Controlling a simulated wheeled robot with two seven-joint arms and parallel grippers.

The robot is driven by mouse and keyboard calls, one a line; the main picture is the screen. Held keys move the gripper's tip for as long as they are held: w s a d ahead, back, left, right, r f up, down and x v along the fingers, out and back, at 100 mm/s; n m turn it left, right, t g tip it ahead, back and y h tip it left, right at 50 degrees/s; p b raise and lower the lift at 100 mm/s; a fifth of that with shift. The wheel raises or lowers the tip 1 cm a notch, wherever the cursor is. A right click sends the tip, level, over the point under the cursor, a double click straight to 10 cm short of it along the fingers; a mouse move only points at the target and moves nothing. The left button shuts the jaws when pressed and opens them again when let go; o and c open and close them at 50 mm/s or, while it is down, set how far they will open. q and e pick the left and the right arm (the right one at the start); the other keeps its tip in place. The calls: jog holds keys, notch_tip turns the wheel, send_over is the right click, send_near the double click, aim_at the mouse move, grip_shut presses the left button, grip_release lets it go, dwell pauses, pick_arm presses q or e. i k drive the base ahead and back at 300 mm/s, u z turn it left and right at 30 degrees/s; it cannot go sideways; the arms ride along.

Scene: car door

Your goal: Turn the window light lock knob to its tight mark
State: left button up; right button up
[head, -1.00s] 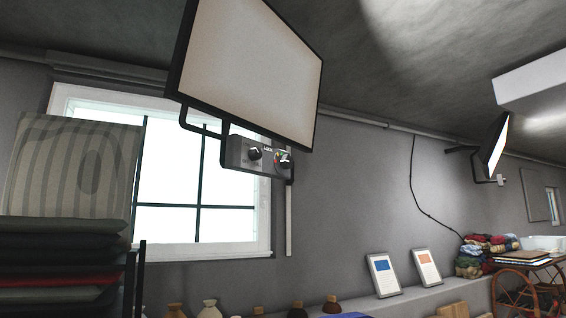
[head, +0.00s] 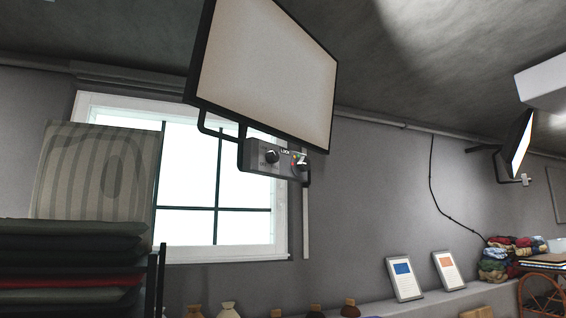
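The window light (head: 265,75) is a large pale panel in a black frame, hung high in front of the window. Below it a grey control box (head: 255,165) sits on a black bracket. The box has two dark knobs. The left knob (head: 271,156) is next to a small label that seems to read "LOCK". The exact pointer positions and any tight mark are too small to read. Neither of my grippers is in view.
A bright window (head: 190,190) is behind the light. Stacked dark cushions (head: 70,265) and a striped cushion (head: 95,180) stand at left. A ledge holds small bottles (head: 228,310) and two framed cards (head: 404,278). A second light (head: 518,145) hangs at right.

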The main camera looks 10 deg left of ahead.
aim_at(303, 164)
jog(key=z, duration=0.05)
jog(key=k, duration=0.5)
jog(key=z, duration=2.25)
jog(key=i, duration=1.3)
jog(key=u, duration=2.15)
